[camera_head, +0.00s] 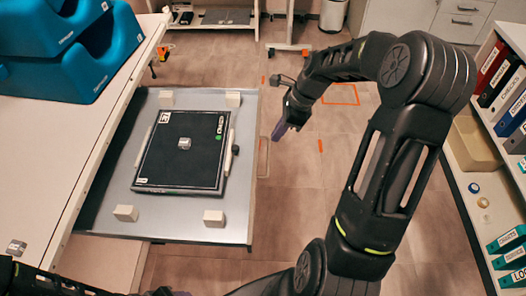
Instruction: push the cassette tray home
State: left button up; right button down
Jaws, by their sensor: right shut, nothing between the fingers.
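The cassette tray (240,190) is a grey metal tray sticking out to the right from under the white table. A black square cassette (180,165) with white markings and a green dot lies on it, between several cream corner blocks. A pale handle bar (263,158) runs along the tray's right edge. My right gripper (279,132) is shut and empty, its purplish fingertips pointing down just right of that edge. I cannot tell whether it touches the handle. My left arm comes in at the bottom left; its gripper (168,291) is mostly cut off by the bottom edge.
Blue foam wedges (75,45) stand on the white table (40,150) at left. A shelf with binders (497,82) and a beige bin (472,143) is at right. A small wheeled stand and a waste bin (333,14) are behind.

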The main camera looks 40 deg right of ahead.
jog(key=shift+f, duration=0.1)
jog(key=p+x, duration=0.1)
jog(key=x, duration=0.9)
jog(key=shift+d, duration=0.1)
